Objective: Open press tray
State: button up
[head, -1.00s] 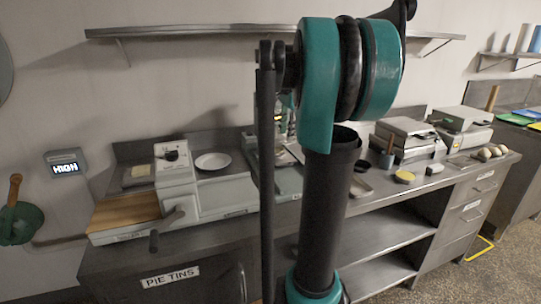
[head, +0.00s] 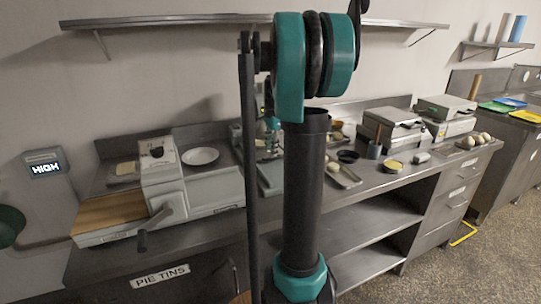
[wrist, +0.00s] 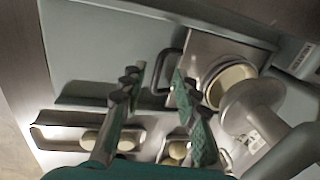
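The press (wrist: 250,110) shows in the wrist view as a pale grey-green machine with a round whitish press head at the right. Its metal tray (wrist: 205,50) has a dark bar handle (wrist: 162,68) on the left side and bears a round tin (wrist: 213,75) with pale contents. My gripper (wrist: 156,82) is open and empty, its two ridged teal fingers apart, with the handle just beyond and between the fingertips in the picture. No contact is visible. In the head view, the press base (head: 270,178) is partly hidden behind my arm.
Metal trays with pale dough pieces (wrist: 97,138) lie near my fingers in the wrist view. On the steel counter (head: 375,180), a grey machine with a crank (head: 163,185) stands left and hinged grey appliances (head: 392,128) stand right. A wall shelf runs above.

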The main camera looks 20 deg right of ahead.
aim_at(271, 159)
jog(key=shift+w+f, duration=0.15)
jog(key=shift+f, duration=0.7)
jog(key=shift+w+f, duration=0.15)
jog(key=shift+f, duration=0.65)
grip_shut()
